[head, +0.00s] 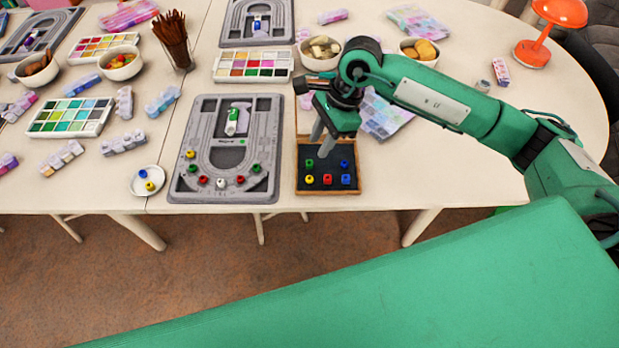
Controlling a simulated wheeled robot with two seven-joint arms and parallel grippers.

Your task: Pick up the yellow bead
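A yellow bead (309,179) sits in the front left of a wooden tray with a dark lining (300,192). Beside it are a red bead (327,179) and a blue bead (346,179); a green bead (310,163) and another blue bead (344,163) are behind. A second yellow bead (150,186) lies on a small white saucer (136,190) at the left. My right gripper (321,146) points down over the tray's back part, behind and above the tray's yellow bead. Its two fingers look apart, with nothing seen between them. My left gripper is not in view.
A grey bead board (183,178) with several beads lies left of the tray. Paint boxes (252,66), bowls (321,53) and a cup of brown sticks (176,40) stand farther back. An orange lamp (535,52) is at the right. The table right of the tray is clear.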

